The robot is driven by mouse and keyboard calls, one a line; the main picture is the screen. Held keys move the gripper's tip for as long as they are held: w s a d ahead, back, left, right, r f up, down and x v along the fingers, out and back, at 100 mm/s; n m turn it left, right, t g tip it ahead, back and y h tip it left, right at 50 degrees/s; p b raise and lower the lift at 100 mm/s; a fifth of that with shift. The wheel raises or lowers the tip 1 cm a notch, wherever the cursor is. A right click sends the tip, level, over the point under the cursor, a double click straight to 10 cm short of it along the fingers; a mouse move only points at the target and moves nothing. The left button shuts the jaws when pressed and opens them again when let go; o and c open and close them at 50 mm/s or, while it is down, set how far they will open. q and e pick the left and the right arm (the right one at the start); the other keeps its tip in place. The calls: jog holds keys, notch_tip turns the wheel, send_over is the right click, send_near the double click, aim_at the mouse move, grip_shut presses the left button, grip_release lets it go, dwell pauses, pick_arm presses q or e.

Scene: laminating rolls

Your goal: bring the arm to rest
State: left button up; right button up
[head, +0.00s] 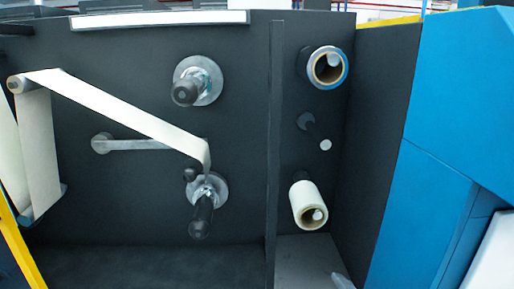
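Neither of my grippers can be made out in the head view. A dark machine panel (130,190) fills most of the view. On its right section, a roll with a blue-grey outer face and brown core (313,66) sits on the upper spindle. A cream-white roll with a brown core (305,202) sits on the lower spindle. A thin dark peg with a pale tip (313,130) sticks out between them. A small pale shape (342,281) shows at the bottom edge, too cut off to identify.
A cream web (125,108) runs from a roller (21,84) at left to the lower dark spindle (201,215). An upper dark spindle (188,90) is bare. A vertical divider (272,150) splits the panel. A blue housing (450,110) stands at right.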

jog(key=s+a+f+m+g+y, duration=0.1)
jog(key=s+f+m+g, duration=0.3)
jog(key=s+f+m, duration=0.65)
pick_arm(q)
jog(key=s+a+r+y+p, duration=0.1)
jog(key=a+r+p, duration=0.2)
jog(key=r+p, duration=0.5)
jog(key=p, duration=0.4)
jog(key=shift+s, duration=0.25)
pick_arm(e)
jog(key=s+d+r, duration=0.1)
jog(key=r, duration=0.4)
jog(key=s+d+r+m, duration=0.1)
jog(key=s+r, duration=0.1)
jog(key=r, duration=0.3)
jog(key=shift+s+d+h, duration=0.3)
jog(key=shift+d, duration=0.05)
pick_arm(q)
jog(key=shift+a, duration=0.1)
